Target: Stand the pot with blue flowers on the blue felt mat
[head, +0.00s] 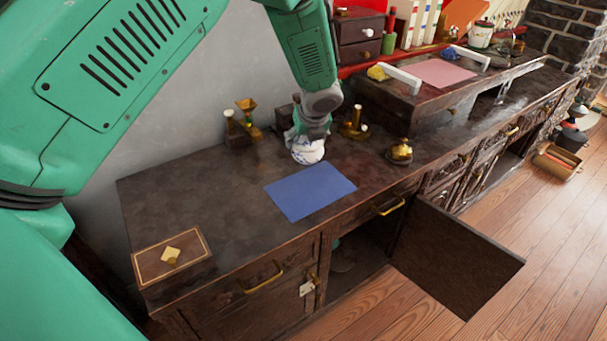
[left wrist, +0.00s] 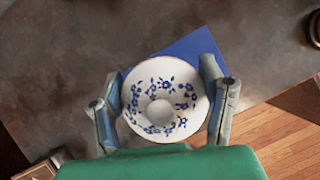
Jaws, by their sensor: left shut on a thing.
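The white pot with blue flowers (head: 308,151) is at the back edge of the blue felt mat in the head view. In the left wrist view the pot (left wrist: 160,98) is seen from above, between the two fingers. My left gripper (head: 309,134) comes down over it and is shut on it. The blue felt mat (head: 310,190) lies flat on the dark counter, bare in the head view. It also shows behind the pot in the left wrist view (left wrist: 198,48). I cannot tell whether the pot touches the counter. My right gripper is not in view.
A wooden box (head: 172,257) stands at the counter's left front. A brass bell-like object (head: 399,150) is right of the mat, and brass pieces (head: 248,116) stand behind. A cabinet door (head: 455,255) hangs open below. The counter (head: 200,190) left of the mat is clear.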

